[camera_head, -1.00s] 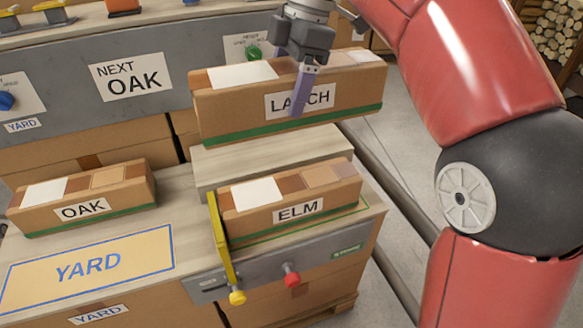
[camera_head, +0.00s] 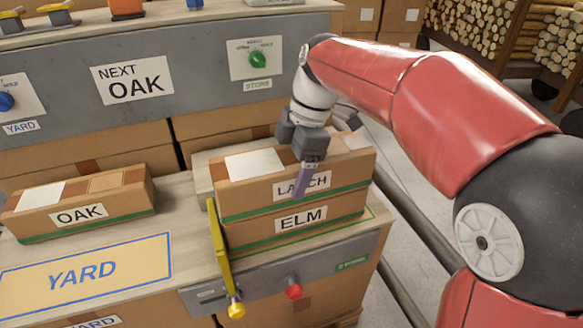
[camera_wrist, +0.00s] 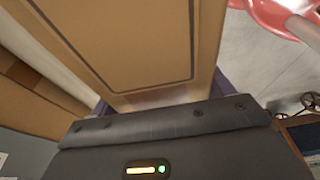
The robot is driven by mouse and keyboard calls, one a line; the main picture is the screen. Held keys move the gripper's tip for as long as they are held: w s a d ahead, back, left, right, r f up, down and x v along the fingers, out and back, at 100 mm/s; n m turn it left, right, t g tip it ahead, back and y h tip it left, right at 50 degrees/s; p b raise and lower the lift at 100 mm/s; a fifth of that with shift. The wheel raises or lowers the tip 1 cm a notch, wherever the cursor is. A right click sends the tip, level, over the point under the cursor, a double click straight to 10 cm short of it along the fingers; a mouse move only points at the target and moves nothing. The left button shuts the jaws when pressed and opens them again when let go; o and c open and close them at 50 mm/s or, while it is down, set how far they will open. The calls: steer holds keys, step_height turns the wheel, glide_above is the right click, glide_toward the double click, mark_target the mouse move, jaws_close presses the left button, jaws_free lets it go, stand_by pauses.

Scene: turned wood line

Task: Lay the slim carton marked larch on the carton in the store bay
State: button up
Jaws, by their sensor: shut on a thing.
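The larch carton (camera_head: 245,192), slim and brown with a green bottom stripe, sits directly over the elm carton (camera_head: 260,232) in the store bay at the right end of the bench. Its underside appears to touch the elm carton's top, though a thin gap cannot be ruled out. My gripper (camera_head: 306,178) is shut on the larch carton across its middle, and one finger covers part of the label. In the wrist view a brown carton face (camera_wrist: 145,45) fills the space in front of my gripper. Most of the elm carton's top is hidden.
A yellow gate (camera_head: 219,245) stands at the bay's left edge, with a yellow knob (camera_head: 236,310) and a red knob (camera_head: 293,291) in front. The oak carton (camera_head: 85,205) lies left, behind the yard mark (camera_head: 85,268). A grey panel (camera_head: 200,70) stands behind.

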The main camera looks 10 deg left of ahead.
steer(key=o, duration=0.8)
steer(key=shift+f, duration=0.15)
steer(key=o, duration=0.4)
steer(key=shift+o, duration=0.2)
steer(key=p+v, duration=0.2)
steer(key=v, duration=1)
steer(key=shift+a+r, duration=0.1)
steer(key=shift+r, duration=0.15)
steer(key=s+d+f+m+t+h, duration=0.1)
steer(key=s+d+f+m+t, duration=0.1)
steer(key=s+d+f+m, duration=0.2)
steer(key=s+d+f+m+t+h, duration=0.1)
steer(key=s+d+f+m, duration=0.4)
steer(key=d+m, duration=0.6)
steer(key=s+d+f+m+t, duration=0.4)
steer(key=s+d+m, duration=0.3)
steer(key=m, duration=0.2)
steer(key=shift+s+d+f+h, duration=0.4)
steer(key=shift+f, duration=0.2)
